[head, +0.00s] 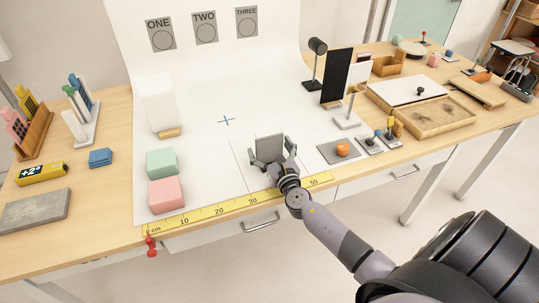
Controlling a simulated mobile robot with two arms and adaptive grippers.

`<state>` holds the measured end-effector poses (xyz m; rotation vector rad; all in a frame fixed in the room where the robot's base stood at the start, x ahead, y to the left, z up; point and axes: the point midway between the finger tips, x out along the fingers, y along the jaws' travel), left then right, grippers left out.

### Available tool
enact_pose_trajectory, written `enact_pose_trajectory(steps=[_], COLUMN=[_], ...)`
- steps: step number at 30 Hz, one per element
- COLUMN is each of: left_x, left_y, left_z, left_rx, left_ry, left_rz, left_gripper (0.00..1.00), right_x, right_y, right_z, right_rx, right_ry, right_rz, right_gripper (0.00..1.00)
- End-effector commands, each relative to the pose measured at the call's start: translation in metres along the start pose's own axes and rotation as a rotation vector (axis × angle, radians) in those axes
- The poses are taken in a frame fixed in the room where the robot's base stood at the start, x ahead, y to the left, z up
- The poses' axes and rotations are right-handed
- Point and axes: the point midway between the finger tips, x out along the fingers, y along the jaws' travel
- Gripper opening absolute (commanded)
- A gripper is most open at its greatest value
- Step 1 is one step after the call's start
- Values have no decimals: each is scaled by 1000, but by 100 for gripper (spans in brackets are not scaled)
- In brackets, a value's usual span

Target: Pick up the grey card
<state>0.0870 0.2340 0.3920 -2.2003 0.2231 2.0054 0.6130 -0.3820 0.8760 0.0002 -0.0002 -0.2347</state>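My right gripper (271,155) reaches in from the lower right. Its two fingers are spread wide, one at each side of the card, and the card shows between them. I cannot tell whether the fingers touch its edges. The card's lower part is hidden by the gripper. My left gripper is not in view.
A yellow ruler (230,205) runs along the front edge. Green (162,163) and pink (166,192) blocks stand left of the gripper. The white sheet behind is mostly clear.

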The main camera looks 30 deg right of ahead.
Motion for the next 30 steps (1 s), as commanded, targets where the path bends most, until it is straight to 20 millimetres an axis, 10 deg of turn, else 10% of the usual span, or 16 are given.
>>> enact_pose_trajectory(steps=[19, 30], left_x=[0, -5], left_y=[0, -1], left_z=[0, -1], left_rx=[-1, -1], left_ry=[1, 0], left_rz=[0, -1], left_gripper=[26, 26], right_x=[0, 0], right_y=[0, 0], right_z=[0, 7], right_rx=[0, -1], right_ry=[0, -1], right_rz=[0, -1], right_gripper=[45, 45])
